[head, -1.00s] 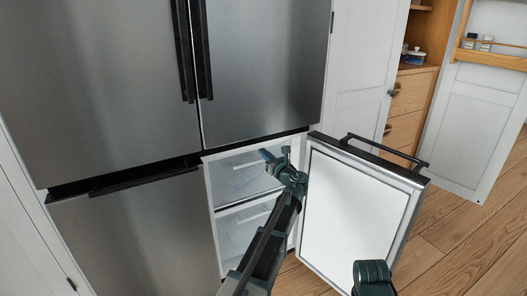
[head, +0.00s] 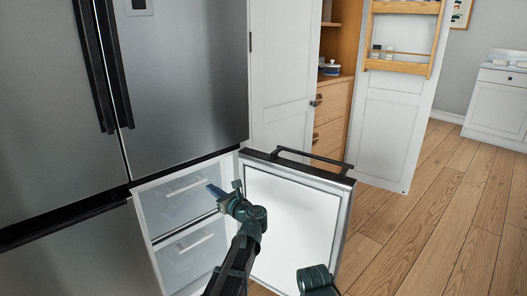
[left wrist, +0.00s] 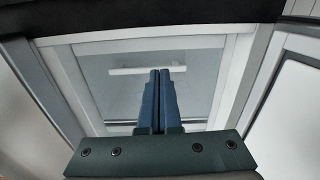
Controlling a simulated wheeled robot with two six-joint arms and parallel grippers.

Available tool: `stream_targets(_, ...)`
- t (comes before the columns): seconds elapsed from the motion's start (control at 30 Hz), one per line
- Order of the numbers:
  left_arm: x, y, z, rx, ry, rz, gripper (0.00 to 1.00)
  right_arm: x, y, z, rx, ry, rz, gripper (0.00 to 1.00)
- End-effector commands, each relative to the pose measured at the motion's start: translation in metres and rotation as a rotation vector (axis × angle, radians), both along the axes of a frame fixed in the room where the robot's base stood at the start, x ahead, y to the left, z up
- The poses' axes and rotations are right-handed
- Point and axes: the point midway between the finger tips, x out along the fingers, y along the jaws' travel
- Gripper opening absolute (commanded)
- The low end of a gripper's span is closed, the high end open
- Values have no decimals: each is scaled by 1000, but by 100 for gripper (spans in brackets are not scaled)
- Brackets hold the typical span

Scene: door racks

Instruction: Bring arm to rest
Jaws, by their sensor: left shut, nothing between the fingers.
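My left arm reaches in from the bottom of the head view to the open lower right compartment of the steel fridge (head: 190,75). My left gripper (head: 213,190) is in front of the upper freezer drawer (head: 170,205). In the left wrist view its blue fingers (left wrist: 160,85) are together and empty, pointing at the drawer (left wrist: 105,75) and its white handle (left wrist: 118,71). Whether the fingertips touch the drawer I cannot tell. The lower right door (head: 285,225) stands open to the right of the arm. A dark green part of my own body shows at the bottom; no right gripper is visible.
The open door's black handle (head: 310,158) sticks out along its top edge. A second drawer (head: 190,262) lies below the first. Beyond the door are a white cabinet door (head: 280,85), wooden drawers (head: 330,120) and a door rack (head: 400,65). Wood floor (head: 445,220) at the right is clear.

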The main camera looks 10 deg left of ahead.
Motion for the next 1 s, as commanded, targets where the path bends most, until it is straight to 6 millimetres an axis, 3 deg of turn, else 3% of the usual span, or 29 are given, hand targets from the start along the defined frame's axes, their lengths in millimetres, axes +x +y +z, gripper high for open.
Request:
stream_targets(0.13, -35, -15, -30, -279, -120, 58, 0, 0, 0, 4, 0, 0, -1, 0)
stream_targets(0.27, -90, -47, -82, -705, -283, 219, 0, 0, 0, 8, -1, 0, -1, 0)
stream_targets(0.4, -156, -98, -137, -1118, -419, 498, 0, 0, 0, 12, -1, 0, -2, 0)
stream_targets(0.6, -239, -168, -180, -1446, -503, 919, 0, 0, 0, 16, -2, 0, -3, 0)
stream_targets(0.87, -328, -239, -195, -1578, -513, 1394, 0, 0, -1, 19, -2, 0, -4, 0)
stream_targets(0.9, -323, -238, -177, -1577, -518, 1394, 0, 0, -1, 38, -2, 0, -4, 0)
stream_targets(1.0, -321, -238, -155, -1578, -520, 1389, 0, 0, 0, 60, -3, 1, -5, 0)
